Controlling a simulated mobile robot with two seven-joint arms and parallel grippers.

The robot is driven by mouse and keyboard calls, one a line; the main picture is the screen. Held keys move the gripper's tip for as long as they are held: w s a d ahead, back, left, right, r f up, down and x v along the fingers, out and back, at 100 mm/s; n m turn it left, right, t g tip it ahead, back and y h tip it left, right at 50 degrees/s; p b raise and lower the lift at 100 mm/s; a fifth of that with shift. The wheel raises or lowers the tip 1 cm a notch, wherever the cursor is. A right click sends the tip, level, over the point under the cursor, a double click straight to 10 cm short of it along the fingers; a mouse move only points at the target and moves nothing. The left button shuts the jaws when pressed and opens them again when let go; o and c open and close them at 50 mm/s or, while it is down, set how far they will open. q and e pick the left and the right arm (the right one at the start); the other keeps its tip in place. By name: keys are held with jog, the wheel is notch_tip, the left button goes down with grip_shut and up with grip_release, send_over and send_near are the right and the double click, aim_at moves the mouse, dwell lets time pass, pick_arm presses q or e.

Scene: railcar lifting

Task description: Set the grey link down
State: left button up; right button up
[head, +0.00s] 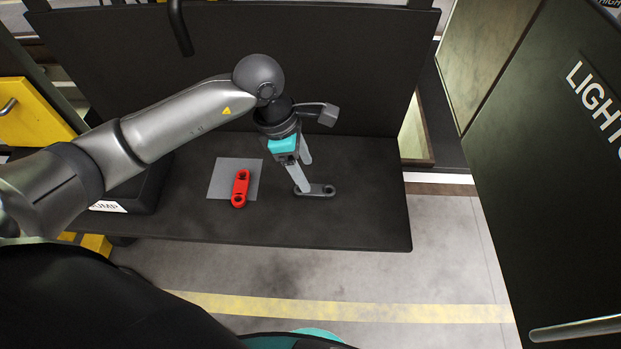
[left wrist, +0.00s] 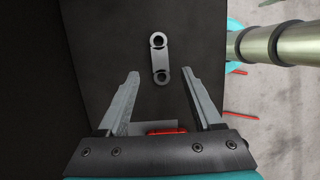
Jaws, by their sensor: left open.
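The grey link (head: 318,190) lies flat on the dark bench top, to the right of the red link. In the left wrist view the grey link (left wrist: 160,60) lies beyond my fingertips, roughly in line with the gap between them. My left gripper (head: 304,176) is open and empty, with its fingers pointing down just by the link; it also shows in the left wrist view (left wrist: 163,82). I cannot tell from the head view whether a finger touches the link. My right gripper is not in view.
A red link (head: 240,188) lies on a grey square pad (head: 222,180) on the bench (head: 370,215). A black box (head: 140,190) stands at the bench's left end. A dark cabinet (head: 560,180) stands at right. The bench's right end is clear.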

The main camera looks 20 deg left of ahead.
pick_arm(q)
jog(key=v, duration=0.5)
jog(key=shift+s+r, duration=0.1)
jog(key=shift+r, duration=0.2)
